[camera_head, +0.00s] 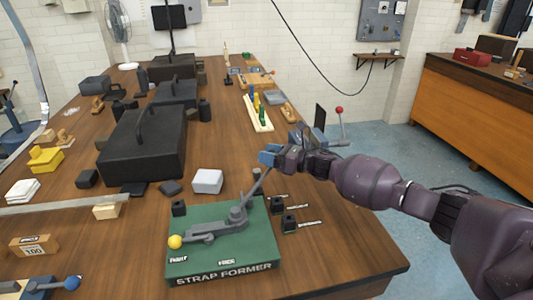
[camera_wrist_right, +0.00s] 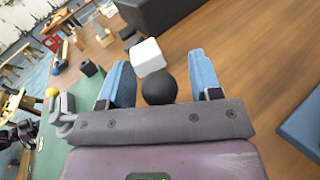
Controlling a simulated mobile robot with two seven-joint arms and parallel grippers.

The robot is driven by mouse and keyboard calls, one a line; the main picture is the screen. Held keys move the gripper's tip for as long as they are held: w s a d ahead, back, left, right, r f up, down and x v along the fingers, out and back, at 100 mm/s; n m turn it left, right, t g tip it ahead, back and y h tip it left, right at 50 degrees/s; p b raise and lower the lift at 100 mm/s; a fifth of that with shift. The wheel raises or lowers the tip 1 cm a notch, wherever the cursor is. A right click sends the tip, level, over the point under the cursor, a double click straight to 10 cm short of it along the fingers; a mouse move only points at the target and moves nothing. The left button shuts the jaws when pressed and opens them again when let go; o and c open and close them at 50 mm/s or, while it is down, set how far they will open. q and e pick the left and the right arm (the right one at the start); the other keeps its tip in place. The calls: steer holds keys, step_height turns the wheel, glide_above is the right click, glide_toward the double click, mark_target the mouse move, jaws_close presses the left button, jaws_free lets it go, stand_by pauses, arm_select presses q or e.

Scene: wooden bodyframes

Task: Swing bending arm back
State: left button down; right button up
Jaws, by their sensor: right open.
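The strap former has a green base (camera_head: 222,265) lettered "STRAP FORMER" at the front of the table. Its grey bending arm (camera_head: 257,188) rises from the pivot (camera_head: 238,216) to the upper right, ending at my right gripper. A yellow knob (camera_head: 175,242) is at the device's left end. My right gripper (camera_head: 268,156) has blue fingers and is open. In the right wrist view, a black ball (camera_wrist_right: 159,87) lies between the spread fingers (camera_wrist_right: 163,82), with gaps on both sides; the gripper hides its own contact in the head view. My left gripper is not in view.
A white block (camera_head: 208,181) stands just behind the base. Small black clamps with rods (camera_head: 291,222) lie to its right. A large black case (camera_head: 143,145) fills the table's left middle. A red-knobbed lever device (camera_head: 339,122) stands behind my right arm. The front right tabletop is clear.

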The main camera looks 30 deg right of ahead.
steer(key=shift+w+a, duration=0.3)
steer(key=shift+a, duration=0.05)
jaws_close()
steer(key=shift+s+d, duration=0.1)
